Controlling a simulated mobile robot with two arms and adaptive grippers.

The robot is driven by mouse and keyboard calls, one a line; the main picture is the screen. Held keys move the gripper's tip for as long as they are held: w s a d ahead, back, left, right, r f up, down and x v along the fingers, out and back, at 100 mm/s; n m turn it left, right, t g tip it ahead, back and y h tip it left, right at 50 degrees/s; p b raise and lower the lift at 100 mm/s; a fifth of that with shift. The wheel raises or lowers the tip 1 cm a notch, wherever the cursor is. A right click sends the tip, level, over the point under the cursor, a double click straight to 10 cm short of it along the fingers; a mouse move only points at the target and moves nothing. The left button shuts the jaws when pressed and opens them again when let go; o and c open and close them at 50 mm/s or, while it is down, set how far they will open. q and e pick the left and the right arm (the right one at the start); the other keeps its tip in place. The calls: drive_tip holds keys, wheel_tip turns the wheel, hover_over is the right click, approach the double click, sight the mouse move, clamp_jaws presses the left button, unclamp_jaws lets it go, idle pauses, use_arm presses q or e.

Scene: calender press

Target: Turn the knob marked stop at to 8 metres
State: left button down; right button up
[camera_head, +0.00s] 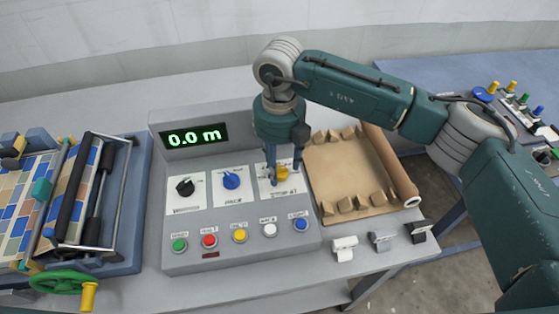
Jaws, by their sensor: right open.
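The control panel (216,262) is a grey sloped console with a display (194,136) reading 0.0 m. The yellow knob (283,173) sits on the rightmost white plate (284,195), whose lettering looks like "STOP AT". My right gripper (284,179) points down over this knob, open, with one finger on each side of it. I cannot tell whether the fingers touch it. The gripper hides the upper part of the plate, and the scale and the knob's setting are not readable. My left gripper is not in view.
A black knob (185,187) and a blue knob (231,180) are to the left. Several coloured push buttons (239,235) line the front. A roller press (75,195) stands left. Brown paper (350,172) with blocks lies right, with small clips (381,240) in front.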

drive_tip(key=shift+s+f, duration=0.1)
drive_tip(key=shift+f, duration=0.3)
drive_tip(key=shift+c, duration=0.5)
drive_tip(key=c, duration=1.1)
drive_tip(key=shift+o, duration=0.2)
drive_tip(key=shift+f+n+b, duration=0.15)
drive_tip(key=shift+n+b, duration=0.15)
drive_tip(key=shift+b, duration=0.35)
drive_tip(key=n+b, duration=0.4)
drive_tip(key=b, duration=0.2)
drive_tip(key=shift+f, duration=0.1)
drive_tip(key=shift+n+b, duration=1.1)
drive_tip(key=shift+n, duration=0.1)
drive_tip(key=shift+r+n+b, duration=0.3)
drive_tip(key=shift+n+b, duration=0.4)
drive_tip(key=shift+n, duration=0.2)
